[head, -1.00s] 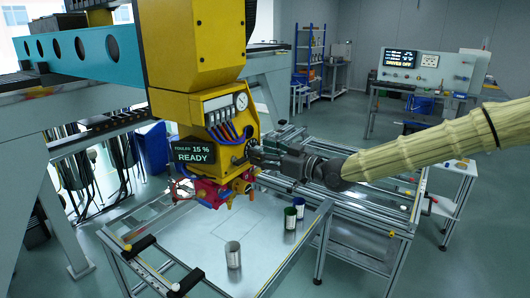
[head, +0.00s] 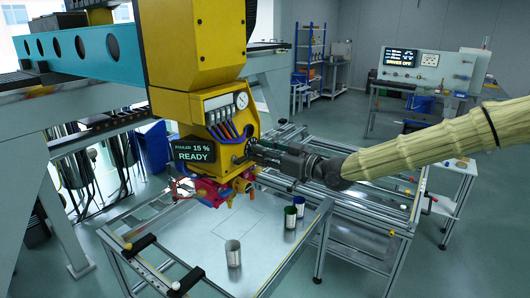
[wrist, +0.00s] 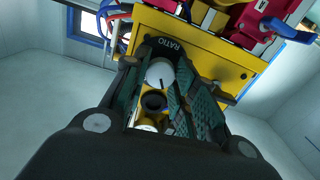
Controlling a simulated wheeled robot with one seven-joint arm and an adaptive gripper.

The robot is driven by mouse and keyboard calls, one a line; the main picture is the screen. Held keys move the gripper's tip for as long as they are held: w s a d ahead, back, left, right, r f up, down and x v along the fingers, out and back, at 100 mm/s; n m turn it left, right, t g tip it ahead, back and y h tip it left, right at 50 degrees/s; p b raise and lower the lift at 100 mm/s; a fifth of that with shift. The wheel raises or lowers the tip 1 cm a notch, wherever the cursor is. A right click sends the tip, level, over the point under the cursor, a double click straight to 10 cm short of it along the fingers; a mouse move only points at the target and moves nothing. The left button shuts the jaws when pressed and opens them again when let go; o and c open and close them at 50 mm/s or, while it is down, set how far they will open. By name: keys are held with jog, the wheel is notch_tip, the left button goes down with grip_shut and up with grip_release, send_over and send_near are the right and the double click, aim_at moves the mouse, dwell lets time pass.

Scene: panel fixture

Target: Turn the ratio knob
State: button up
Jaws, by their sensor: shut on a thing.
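The yellow machine head (head: 196,70) hangs from the blue beam and has a side panel facing my arm. My gripper (head: 252,150) reaches that panel from the right. In the wrist view, my gripper (wrist: 162,70) has its fingers on both sides of a pale round knob (wrist: 159,73), beside a black plate marked RATIO (wrist: 170,45). The fingers are shut on this ratio knob and hide part of it. The display (head: 194,151) on the head reads 15 % and READY.
Blue and red hoses (head: 228,132) hang close to my gripper. Red and pink tooling (head: 225,190) sits below the head. Several cans, one of them grey (head: 233,253), stand on the metal table (head: 205,270) below.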

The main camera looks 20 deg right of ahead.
jog(key=shift+w+r+m, duration=0.1)
jog(key=shift+r+m, duration=0.05)
jog(key=shift+m, duration=0.35)
jog(key=shift+d+m+b, duration=0.15)
jog(key=shift+m+b, duration=0.65)
jog(key=shift+m, duration=4.5)
jog(key=o, duration=1)
